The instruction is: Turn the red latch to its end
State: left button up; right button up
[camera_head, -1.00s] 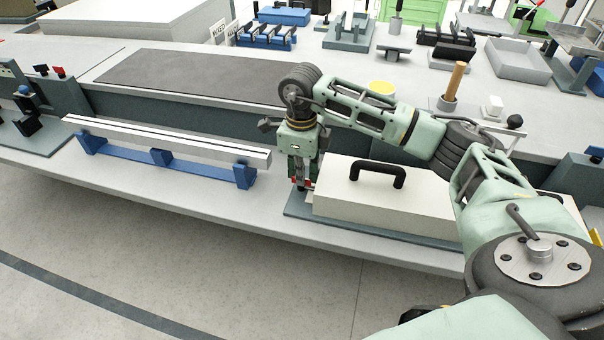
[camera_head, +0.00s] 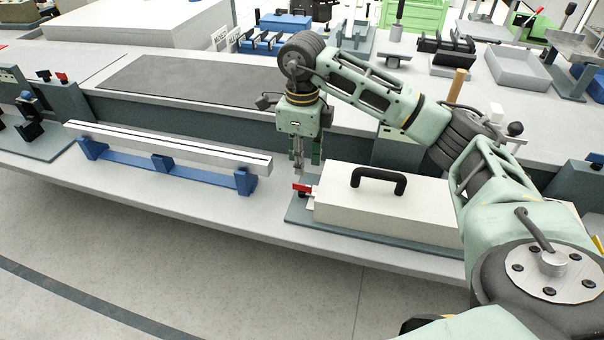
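The red latch (camera_head: 302,188) is a small red handle at the left end of a white box (camera_head: 385,203) with a black arched handle (camera_head: 379,179) on top. The latch points to the left and nothing touches it. My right gripper (camera_head: 307,165) points down, just above and behind the latch and apart from it. Its two fingers look spread, with nothing between them. My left gripper is not in view.
The box stands on a dark base plate (camera_head: 297,213) near the bench's front edge. To its left, a long metal bar (camera_head: 165,143) rests on a blue stand (camera_head: 162,165). A wooden-handled tool (camera_head: 457,86) stands behind the box. Bench between stand and plate is clear.

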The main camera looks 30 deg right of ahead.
jog(key=shift+r, duration=2.4)
